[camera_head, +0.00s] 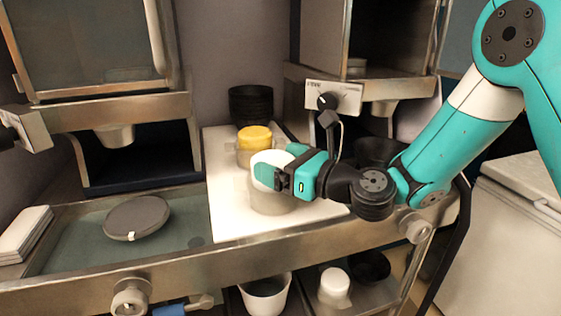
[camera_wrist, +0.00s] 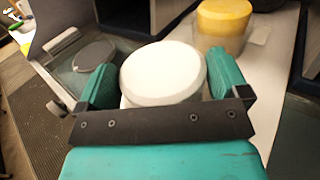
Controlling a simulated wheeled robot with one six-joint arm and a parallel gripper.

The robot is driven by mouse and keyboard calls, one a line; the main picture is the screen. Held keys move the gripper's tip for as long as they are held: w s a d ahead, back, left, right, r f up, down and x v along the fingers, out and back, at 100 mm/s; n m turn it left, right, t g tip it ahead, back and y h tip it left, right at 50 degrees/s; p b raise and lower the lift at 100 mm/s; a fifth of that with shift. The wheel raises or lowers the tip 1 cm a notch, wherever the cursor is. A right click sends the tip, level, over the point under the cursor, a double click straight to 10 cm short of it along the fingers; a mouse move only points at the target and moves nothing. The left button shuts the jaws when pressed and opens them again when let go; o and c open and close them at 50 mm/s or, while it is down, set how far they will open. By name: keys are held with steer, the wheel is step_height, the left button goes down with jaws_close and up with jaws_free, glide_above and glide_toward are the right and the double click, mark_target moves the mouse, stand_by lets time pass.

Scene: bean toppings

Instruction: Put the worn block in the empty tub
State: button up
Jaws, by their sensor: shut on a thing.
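My gripper (camera_head: 277,166) is shut on a white, round-topped block (camera_head: 268,157), the likely worn block. In the wrist view the white block (camera_wrist: 163,72) sits between the two teal fingers. Directly below it in the head view is a clear greyish tub (camera_head: 270,202) on the white board. The block overlaps the tub's top in the picture; I cannot tell whether it is inside the rim or just above. The tub's inside is hidden by the block and gripper.
A yellow block (camera_head: 254,135) sits in another clear tub (camera_head: 250,156) behind, on the white board (camera_head: 228,215). Black stacked bowls (camera_head: 251,105) stand at the back. A grey round lid (camera_head: 137,217) lies left. A white bucket (camera_head: 265,296) and white-topped jar (camera_head: 335,285) are below the counter.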

stand_by(0.3)
steer(key=o, duration=0.8)
steer(key=shift+f, duration=0.1)
steer(key=shift+c, duration=0.2)
steer(key=shift+s+d+f+b, duration=0.15)
steer(key=shift+s+d+b, duration=0.15)
steer(key=shift+d, duration=0.15)
steer(key=b+v, duration=1.2)
steer(key=v, duration=0.4)
steer(key=shift+s+r+b, duration=0.2)
steer(key=shift+b, duration=0.1)
